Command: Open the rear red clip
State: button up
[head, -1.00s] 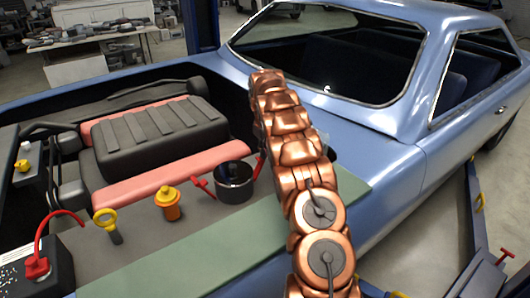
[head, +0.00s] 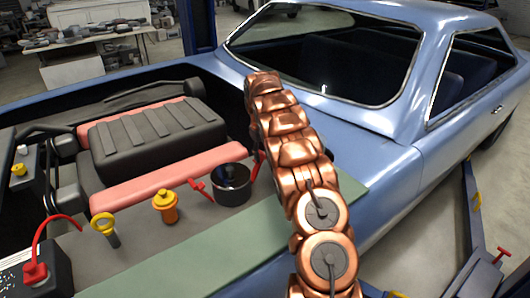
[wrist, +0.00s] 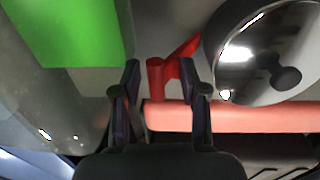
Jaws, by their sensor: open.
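A dark round canister (head: 231,188) with a shiny top stands on the grey surface inside the blue car's engine bay. One red clip (head: 199,187) sticks out on its left side. Another red clip (head: 254,164) shows at its right side, partly hidden behind my copper arm. My gripper is hidden in the head view. In the wrist view my gripper (wrist: 160,66) is open, with a red clip (wrist: 156,80) between its two dark fingers. The clip's arm slopes up toward the canister (wrist: 230,75) on the right. I cannot tell whether a finger touches it.
A salmon-red bar (head: 168,176) runs beside the canister, below a ribbed black cover (head: 155,135). An orange-capped filler (head: 165,207) and a yellow ring handle (head: 104,224) stand left of it. A green fender strip (head: 190,250) lies in front.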

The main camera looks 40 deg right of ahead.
jog(key=a+p, duration=0.1)
jog(key=a+r+p, duration=0.1)
jog(key=a, duration=0.1)
jog(key=shift+w+a, duration=0.1)
jog(key=shift+a, duration=0.15)
jog(key=a+r+h+b, duration=0.2)
jog(key=a+r, duration=0.2)
jog(key=r, duration=0.4)
jog(key=s+a+r+m, duration=0.1)
jog(key=s+a+r, duration=0.2)
jog(key=s+a, duration=0.2)
jog(key=s+a+r+m+g+b, duration=0.1)
jog(key=s+a+r, duration=0.3)
jog(key=s, duration=0.7)
jog(key=shift+s+a, duration=0.15)
jog(key=shift+a, duration=0.85)
dwell(0.5)
